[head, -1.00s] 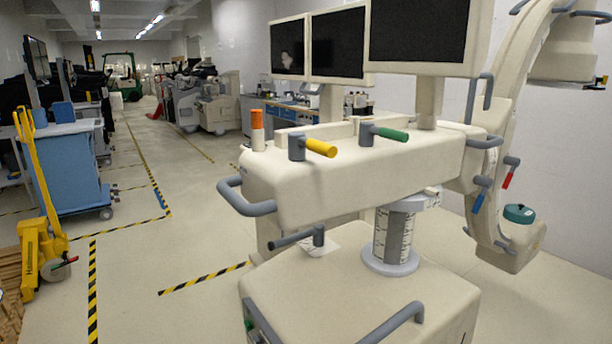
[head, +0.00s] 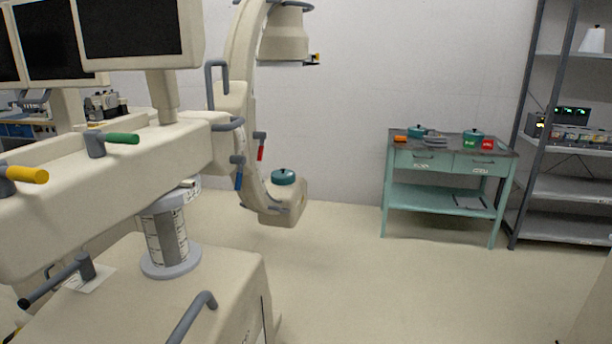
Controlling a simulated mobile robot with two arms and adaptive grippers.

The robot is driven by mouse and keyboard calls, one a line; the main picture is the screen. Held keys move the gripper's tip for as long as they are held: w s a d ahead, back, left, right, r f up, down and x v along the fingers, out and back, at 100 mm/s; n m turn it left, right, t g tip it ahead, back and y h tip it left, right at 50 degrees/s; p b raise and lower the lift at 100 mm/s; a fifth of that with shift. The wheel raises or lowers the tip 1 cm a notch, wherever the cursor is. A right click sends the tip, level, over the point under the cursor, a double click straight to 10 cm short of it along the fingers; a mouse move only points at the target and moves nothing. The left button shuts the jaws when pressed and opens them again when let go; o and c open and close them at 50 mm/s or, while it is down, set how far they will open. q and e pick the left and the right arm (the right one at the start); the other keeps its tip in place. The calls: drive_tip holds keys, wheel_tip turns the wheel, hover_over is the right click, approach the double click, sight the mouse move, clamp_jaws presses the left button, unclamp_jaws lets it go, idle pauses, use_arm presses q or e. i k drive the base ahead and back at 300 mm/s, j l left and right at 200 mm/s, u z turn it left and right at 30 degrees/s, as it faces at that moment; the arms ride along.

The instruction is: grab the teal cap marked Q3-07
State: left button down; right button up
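Three teal round things that look like caps show in the head view. One teal cap (head: 283,177) sits on the low end of the large C-shaped arm of the beige machine. A second teal cap (head: 418,132) lies on the left part of the top of a green workbench (head: 437,160). A third teal cap (head: 473,136) is on the right part of that top. No marking is readable on any of them at this distance. Neither of my grippers is in view.
The beige machine (head: 100,190) with screens and handles fills the left side. Orange, green and red small items lie on the bench beside the caps. A grey metal rack (head: 560,190) stands right of the bench. The floor (head: 400,290) before the bench is clear.

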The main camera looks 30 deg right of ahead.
sight(282, 177)
drive_tip(key=z, duration=0.9)
drive_tip(key=i+l+z, duration=0.35)
drive_tip(key=i+l, duration=0.35)
drive_tip(key=l, duration=0.15)
drive_tip(key=i+l+z, duration=0.35)
drive_tip(key=i+l, duration=0.3)
drive_tip(key=i, duration=0.2)
drive_tip(key=i+u, duration=0.15)
drive_tip(key=i, duration=0.5)
drive_tip(key=i+l+u, duration=0.15)
drive_tip(key=i, duration=0.45)
drive_tip(key=i+l+u, duration=0.15)
drive_tip(key=i, duration=0.5)
